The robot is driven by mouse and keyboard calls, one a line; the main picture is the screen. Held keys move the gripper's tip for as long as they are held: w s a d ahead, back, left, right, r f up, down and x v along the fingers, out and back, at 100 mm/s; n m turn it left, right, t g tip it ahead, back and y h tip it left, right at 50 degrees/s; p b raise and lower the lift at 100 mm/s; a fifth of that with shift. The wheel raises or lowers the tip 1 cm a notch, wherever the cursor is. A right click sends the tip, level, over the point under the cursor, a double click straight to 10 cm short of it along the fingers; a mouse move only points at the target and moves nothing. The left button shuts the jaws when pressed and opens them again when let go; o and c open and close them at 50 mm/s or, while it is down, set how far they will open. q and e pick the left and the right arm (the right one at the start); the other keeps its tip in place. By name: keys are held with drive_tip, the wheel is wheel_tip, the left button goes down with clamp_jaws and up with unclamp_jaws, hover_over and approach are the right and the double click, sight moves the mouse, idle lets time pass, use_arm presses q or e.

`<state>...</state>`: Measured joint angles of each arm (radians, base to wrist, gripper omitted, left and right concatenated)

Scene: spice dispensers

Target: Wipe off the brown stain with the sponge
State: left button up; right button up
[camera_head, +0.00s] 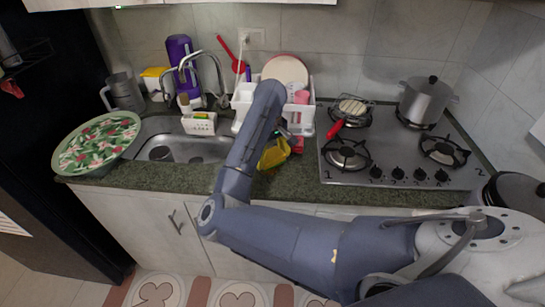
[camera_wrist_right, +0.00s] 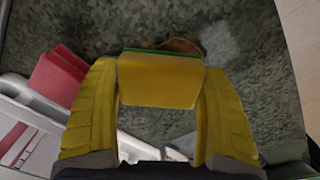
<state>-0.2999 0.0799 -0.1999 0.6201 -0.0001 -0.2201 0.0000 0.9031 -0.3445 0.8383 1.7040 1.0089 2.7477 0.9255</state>
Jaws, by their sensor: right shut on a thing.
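In the right wrist view, my right gripper (camera_wrist_right: 160,90) has its two yellow fingers shut on the yellow sponge (camera_wrist_right: 158,82), which has a green layer along its far edge. Part of a brown stain (camera_wrist_right: 182,46) shows on the dark green speckled counter (camera_wrist_right: 235,50) just beyond the sponge's green edge. The sponge covers the rest of that spot, and I cannot tell if it touches the counter. In the head view, my right gripper (camera_head: 272,153) is a yellow shape low over the counter between sink and stove, partly hidden by my arm. My left gripper is in neither view.
A white dish rack (camera_head: 243,100) with a plate stands behind my gripper. The sink (camera_head: 165,145) is on the left, with a floral tray (camera_head: 98,144) beside it. The stove (camera_head: 385,165) with a pot (camera_head: 425,100) is on the right. A red block (camera_wrist_right: 55,75) sits near my fingers.

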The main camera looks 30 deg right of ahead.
sight(273, 147)
drive_tip(key=shift+w+d, duration=1.05)
drive_tip(key=shift+w, duration=0.1)
drive_tip(key=shift+w+d+r, duration=0.2)
drive_tip(key=shift+w+d, duration=0.15)
drive_tip(key=shift+w, duration=0.05)
drive_tip(key=shift+w+r, duration=0.1)
drive_tip(key=shift+r, duration=0.65)
drive_tip(key=shift+d+r, duration=0.15)
drive_tip(key=shift+r, duration=0.45)
drive_tip(key=shift+d+r, duration=0.15)
drive_tip(key=shift+r, duration=0.4)
drive_tip(key=c, duration=0.3)
drive_tip(key=shift+a+r, duration=0.2)
drive_tip(key=shift+r, duration=0.6)
